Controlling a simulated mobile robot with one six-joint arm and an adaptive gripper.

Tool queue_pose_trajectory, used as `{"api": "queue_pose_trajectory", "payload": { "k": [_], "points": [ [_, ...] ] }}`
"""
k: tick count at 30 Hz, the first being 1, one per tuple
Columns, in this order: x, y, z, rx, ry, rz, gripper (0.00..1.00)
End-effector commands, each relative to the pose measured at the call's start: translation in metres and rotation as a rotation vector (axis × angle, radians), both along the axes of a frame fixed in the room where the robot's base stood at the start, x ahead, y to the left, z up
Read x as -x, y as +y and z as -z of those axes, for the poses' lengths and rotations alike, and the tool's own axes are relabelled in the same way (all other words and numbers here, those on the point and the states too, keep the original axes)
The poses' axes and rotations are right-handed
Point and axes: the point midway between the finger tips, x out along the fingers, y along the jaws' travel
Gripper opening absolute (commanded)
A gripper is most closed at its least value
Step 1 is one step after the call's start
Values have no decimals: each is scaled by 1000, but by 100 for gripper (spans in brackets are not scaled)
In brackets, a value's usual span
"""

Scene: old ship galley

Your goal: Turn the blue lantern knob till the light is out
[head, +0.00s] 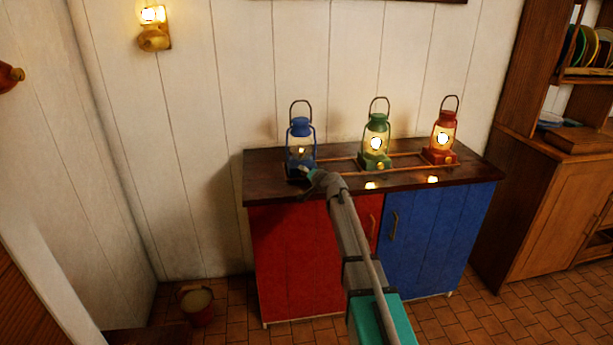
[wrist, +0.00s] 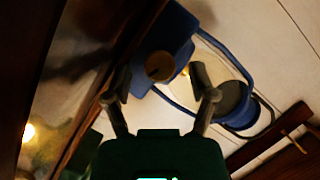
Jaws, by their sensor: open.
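The blue lantern (head: 300,129) stands upright at the left end of the counter. A small, dim flame shows in its glass, weaker than in the other two lanterns. In the wrist view the blue lantern (wrist: 181,25) appears tilted, with a round brownish knob (wrist: 160,66) on its base. My gripper (head: 303,178) is at the front of this base; in the wrist view my gripper (wrist: 160,69) is open, one finger on each side of the knob. I cannot tell whether a finger touches it. In the head view my gripper hides the knob.
The green lantern (head: 375,137) and red lantern (head: 442,135) stand lit to the right on the dark counter (head: 465,175). A thin rail (head: 405,168) runs around the lanterns. A wall lamp (head: 153,30) glows at upper left. A bucket (head: 196,304) stands on the floor.

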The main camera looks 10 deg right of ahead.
Motion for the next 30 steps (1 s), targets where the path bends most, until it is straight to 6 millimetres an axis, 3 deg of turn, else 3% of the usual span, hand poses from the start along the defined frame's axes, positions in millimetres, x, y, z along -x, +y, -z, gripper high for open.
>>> {"api": "queue_pose_trajectory", "payload": {
  "k": [11, 23, 30],
  "points": [
    [-2, 1, 0, 0, 0, 0, 73],
    [-2, 1, 1, -1, 0, 0, 0],
    [-3, 1, 0, 7, 0, 0, 0]
  ]
}}
